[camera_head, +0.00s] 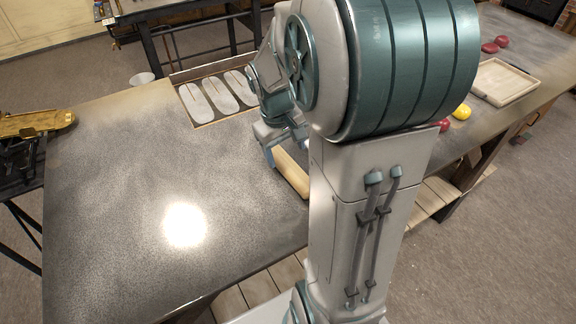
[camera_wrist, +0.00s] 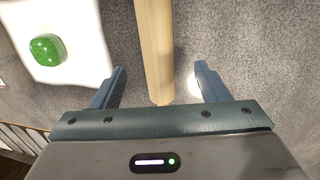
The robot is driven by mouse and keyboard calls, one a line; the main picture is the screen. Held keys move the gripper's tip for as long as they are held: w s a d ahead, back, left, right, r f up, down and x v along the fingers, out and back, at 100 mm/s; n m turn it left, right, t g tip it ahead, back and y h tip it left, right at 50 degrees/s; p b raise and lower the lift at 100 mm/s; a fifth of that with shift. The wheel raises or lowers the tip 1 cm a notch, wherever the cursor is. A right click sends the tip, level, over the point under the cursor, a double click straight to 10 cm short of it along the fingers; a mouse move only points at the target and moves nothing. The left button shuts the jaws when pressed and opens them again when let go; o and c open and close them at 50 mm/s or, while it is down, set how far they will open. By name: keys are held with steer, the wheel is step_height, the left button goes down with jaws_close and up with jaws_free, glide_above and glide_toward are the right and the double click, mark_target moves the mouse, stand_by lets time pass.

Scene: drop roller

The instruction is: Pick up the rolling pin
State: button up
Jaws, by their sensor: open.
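The rolling pin (camera_head: 291,172) is a pale wooden cylinder on the dark table, partly hidden behind my arm in the head view. In the wrist view the rolling pin (camera_wrist: 155,50) runs from the top edge down to between my fingers, with its near end just in front of the palm. My gripper (camera_wrist: 160,75) is open, with one blue finger on each side of the pin and a gap to both. In the head view my gripper (camera_head: 284,150) is beside the pin, its fingers partly hidden.
A green object (camera_wrist: 47,49) sits on a white board (camera_wrist: 85,68). Red items (camera_head: 489,48), a yellow item (camera_head: 462,112) and a shallow tray (camera_head: 506,66) are at right. The table's left side is clear.

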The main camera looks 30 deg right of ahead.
mark_target(289, 165)
steer(key=shift+w+d+f+p, duration=0.1)
steer(key=shift+d+f+p, duration=0.15)
steer(key=shift+f, duration=1.05)
steer(key=shift+w+d+f+p, duration=0.15)
steer(key=shift+d+f, duration=0.1)
steer(key=shift+f, duration=1)
steer(key=shift+w+d+f+p, duration=0.1)
steer(key=shift+d+f+p, duration=0.15)
steer(key=shift+f, duration=1.05)
steer(key=c, duration=1.2)
